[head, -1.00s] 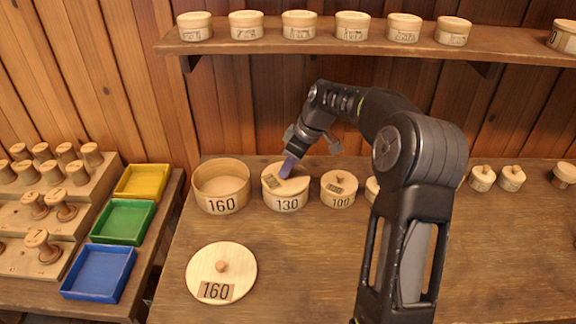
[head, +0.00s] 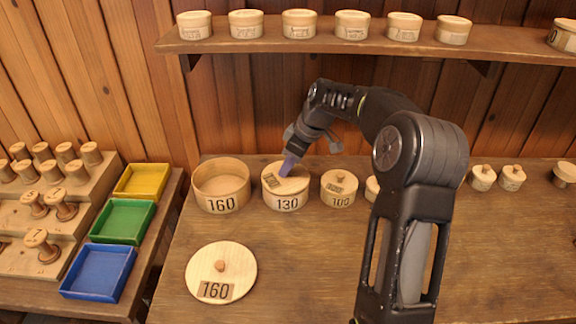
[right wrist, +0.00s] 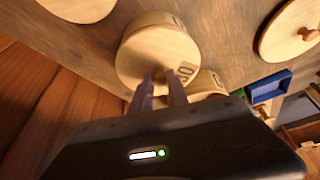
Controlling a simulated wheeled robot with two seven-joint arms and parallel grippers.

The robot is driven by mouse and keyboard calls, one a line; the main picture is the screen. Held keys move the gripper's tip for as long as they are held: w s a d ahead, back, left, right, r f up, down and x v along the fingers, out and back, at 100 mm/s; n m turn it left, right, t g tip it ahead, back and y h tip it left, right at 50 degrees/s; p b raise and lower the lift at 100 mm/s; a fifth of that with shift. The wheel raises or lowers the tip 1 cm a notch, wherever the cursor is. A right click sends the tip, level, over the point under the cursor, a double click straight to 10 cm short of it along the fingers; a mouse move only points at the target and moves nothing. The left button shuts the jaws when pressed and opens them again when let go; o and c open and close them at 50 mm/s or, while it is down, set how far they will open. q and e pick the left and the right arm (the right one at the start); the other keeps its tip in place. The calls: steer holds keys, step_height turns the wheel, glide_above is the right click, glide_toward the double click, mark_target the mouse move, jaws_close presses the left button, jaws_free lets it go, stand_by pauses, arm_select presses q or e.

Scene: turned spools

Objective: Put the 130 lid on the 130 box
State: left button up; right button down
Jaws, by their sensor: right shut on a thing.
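The 130 box (head: 287,202) stands upright on the table between the 160 box and the 100 box. The pale round 130 lid (head: 292,184) covers the 130 box's opening, its label toward the front left. I cannot tell whether it sits fully down. My right gripper (head: 289,166) reaches down from the upper right and is shut on the lid's knob. In the right wrist view, its two fingers (right wrist: 160,84) close around the knob over the lid (right wrist: 150,55); the fingers partly hide the knob. My left gripper is not in view.
The open 160 box (head: 221,203) stands close on the left, the lidded 100 box (head: 338,198) on the right. The 160 lid (head: 236,264) lies in front. A shelf (head: 330,44) with several round boxes hangs above. Coloured trays (head: 123,220) and spools are at the left.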

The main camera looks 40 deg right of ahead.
steer(key=shift+f, duration=0.25)
stand_by(0.4)
steer(key=c, duration=1.2)
jaws_free()
steer(key=shift+o, duration=0.2)
steer(key=o, duration=0.4)
steer(key=shift+c, duration=0.2)
steer(key=shift+r, duration=0.15)
steer(key=shift+r, duration=0.65)
